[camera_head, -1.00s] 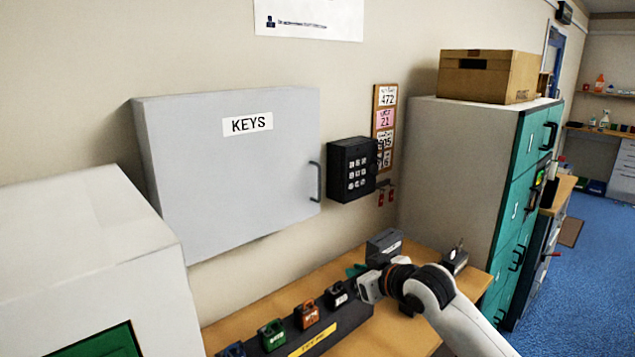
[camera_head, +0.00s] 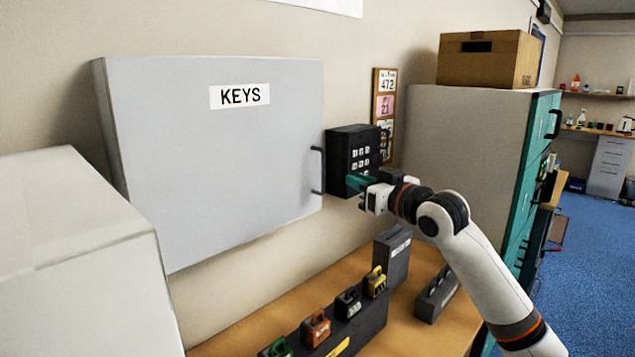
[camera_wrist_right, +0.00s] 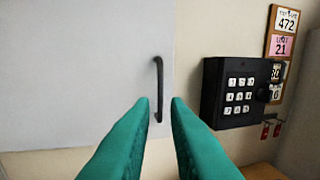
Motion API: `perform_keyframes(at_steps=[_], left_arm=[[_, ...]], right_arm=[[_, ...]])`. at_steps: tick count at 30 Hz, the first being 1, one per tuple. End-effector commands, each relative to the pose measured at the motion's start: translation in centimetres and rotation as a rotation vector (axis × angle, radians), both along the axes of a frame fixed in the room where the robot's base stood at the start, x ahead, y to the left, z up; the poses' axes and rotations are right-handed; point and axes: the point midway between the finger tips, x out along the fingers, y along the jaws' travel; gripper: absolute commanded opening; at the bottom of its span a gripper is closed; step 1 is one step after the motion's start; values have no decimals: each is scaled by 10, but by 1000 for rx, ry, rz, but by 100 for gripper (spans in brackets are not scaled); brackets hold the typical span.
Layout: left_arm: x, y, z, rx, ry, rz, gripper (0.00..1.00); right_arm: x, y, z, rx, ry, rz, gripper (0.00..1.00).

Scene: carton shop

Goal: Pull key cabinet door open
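The key cabinet (camera_head: 210,165) is a grey wall box with a "KEYS" label on its door, and the door looks closed. Its dark vertical handle (camera_head: 317,170) is at the door's right edge. In the right wrist view the handle (camera_wrist_right: 158,90) stands ahead of my fingertips, near the left one. My right gripper (camera_head: 352,183) has green fingers and is just right of the handle, in front of the keypad's lower part. In the wrist view its fingertips (camera_wrist_right: 160,102) are apart with nothing held between them. My left gripper is not in view.
A black keypad box (camera_head: 352,155) is on the wall close right of the handle. Below, a wooden bench (camera_head: 265,330) carries a dark rack (camera_head: 345,335) with coloured padlocks. A white box (camera_head: 75,240) stands at the left. A grey and green cabinet (camera_head: 460,140) stands right.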

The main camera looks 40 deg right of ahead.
Motion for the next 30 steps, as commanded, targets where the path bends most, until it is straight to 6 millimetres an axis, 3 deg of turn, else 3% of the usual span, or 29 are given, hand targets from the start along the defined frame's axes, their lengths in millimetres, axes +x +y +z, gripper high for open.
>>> perform_keyframes(at_steps=[2,7,21,30], left_arm=[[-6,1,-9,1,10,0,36],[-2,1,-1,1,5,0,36],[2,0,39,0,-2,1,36],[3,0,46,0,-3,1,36]], right_arm=[[1,0,-9,0,-1,0,15],[13,-2,-5,1,-2,-1,15],[96,-11,-3,2,-2,-2,15],[119,-13,-7,0,0,-1,15]])
